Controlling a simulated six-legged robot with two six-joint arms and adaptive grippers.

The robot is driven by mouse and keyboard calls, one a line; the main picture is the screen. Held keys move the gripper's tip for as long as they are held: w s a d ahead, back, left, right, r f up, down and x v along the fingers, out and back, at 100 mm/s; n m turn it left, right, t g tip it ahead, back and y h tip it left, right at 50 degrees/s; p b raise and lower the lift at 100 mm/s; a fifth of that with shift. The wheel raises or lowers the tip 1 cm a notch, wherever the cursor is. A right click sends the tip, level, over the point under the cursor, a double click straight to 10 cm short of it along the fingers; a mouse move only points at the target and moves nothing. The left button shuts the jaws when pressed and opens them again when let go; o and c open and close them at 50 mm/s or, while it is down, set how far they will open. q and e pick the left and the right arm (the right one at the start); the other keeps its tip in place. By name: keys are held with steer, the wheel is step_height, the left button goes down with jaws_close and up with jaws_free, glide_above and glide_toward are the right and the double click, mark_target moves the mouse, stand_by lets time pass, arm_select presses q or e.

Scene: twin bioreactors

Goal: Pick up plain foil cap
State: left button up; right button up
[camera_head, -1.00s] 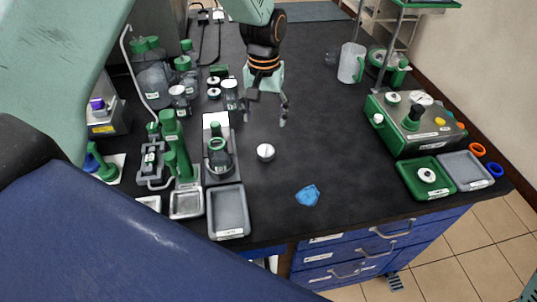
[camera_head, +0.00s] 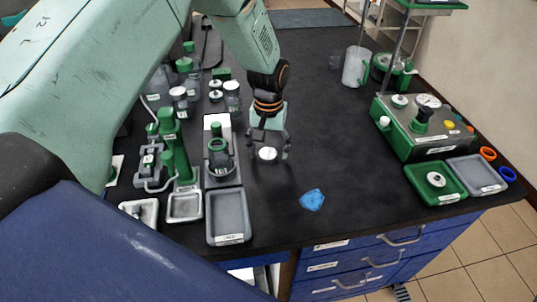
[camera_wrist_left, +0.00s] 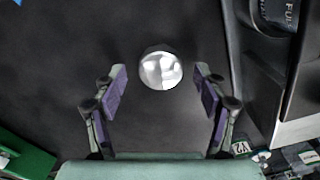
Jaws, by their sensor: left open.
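The plain foil cap (camera_head: 267,153) is a small round silvery cap on the dark bench top, in the middle of the head view. In the left wrist view the foil cap (camera_wrist_left: 160,70) lies just beyond the fingertips, centred between them. My left gripper (camera_head: 268,150) is over the cap with its fingers spread to either side. In the left wrist view my left gripper (camera_wrist_left: 160,88) is open and empty, and its purple-padded fingers do not touch the cap. My right gripper is not in view.
A grey tray (camera_head: 245,222) and a green-and-black stand (camera_head: 219,165) are left of the cap. A blue crumpled piece (camera_head: 312,200) lies to its front right. A green-sided console (camera_head: 422,130) stands at the right. The bench between cap and console is clear.

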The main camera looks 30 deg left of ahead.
arm_select(q)
steer(key=shift+s+f, duration=0.1)
steer(key=shift+f, duration=0.15)
steer(key=shift+a+f, duration=0.1)
steer(key=shift+c, duration=0.2)
steer(key=shift+c, duration=0.7)
steer(key=c, duration=0.7)
steer(key=shift+o, duration=0.2)
